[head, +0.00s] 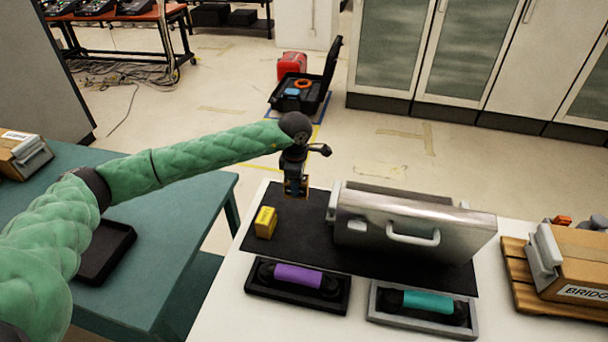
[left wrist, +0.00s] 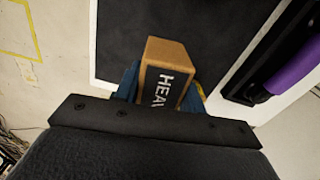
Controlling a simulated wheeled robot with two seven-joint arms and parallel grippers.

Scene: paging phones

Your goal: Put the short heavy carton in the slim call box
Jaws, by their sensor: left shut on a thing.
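My left gripper (head: 295,190) is shut on a brown carton, the heavy carton (left wrist: 166,72), which has white lettering starting "HEA" in the left wrist view. It holds the carton above the left back part of a black mat (head: 318,222). Only a little of the carton shows between the fingers in the head view. A silvery metal box (head: 385,222) with a pale handle on its front stands on the mat to the right of the gripper. No label on it can be read, so I cannot tell if it is the slim call box. My right gripper is out of view.
A small yellow carton (head: 265,222) sits on the mat, front left of my gripper. In front lie a black tray with a purple handset (head: 298,276) and a grey tray with a teal handset (head: 428,301). A brown box (head: 580,265) stands at the right.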

